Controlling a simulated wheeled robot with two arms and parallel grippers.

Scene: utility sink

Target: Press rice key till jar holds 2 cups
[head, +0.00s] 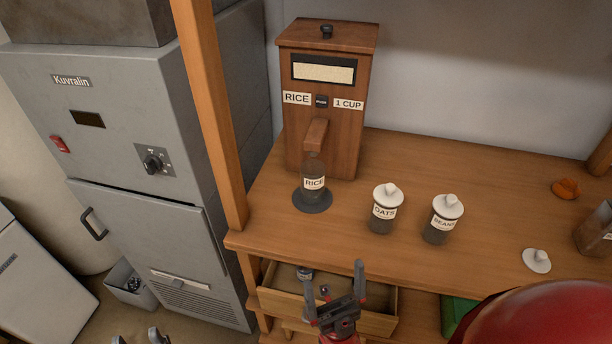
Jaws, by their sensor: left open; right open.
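A wooden rice dispenser (345,140) stands at the back left of the counter. Its front has a window of pale grain, the labels "RICE" and "1 CUP", and a small dark key (321,101) between them. A jar labelled "RICE" (313,183) stands upright under the wooden spout (316,134) on a round dark base (312,204). The jar looks dark; I cannot tell its fill. My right gripper (334,278) is open and empty in front of the counter, over the drawer. My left gripper (135,335) is open at the bottom left edge, mostly cut off, far from the dispenser.
Lidded jars labelled "OATS" (384,211) and "BEANS" (443,221) stand right of the rice jar. A white lid (537,260) and an orange object (566,188) lie further right. An open drawer (380,321) juts out below. A wooden post (214,110) rises at the counter's left.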

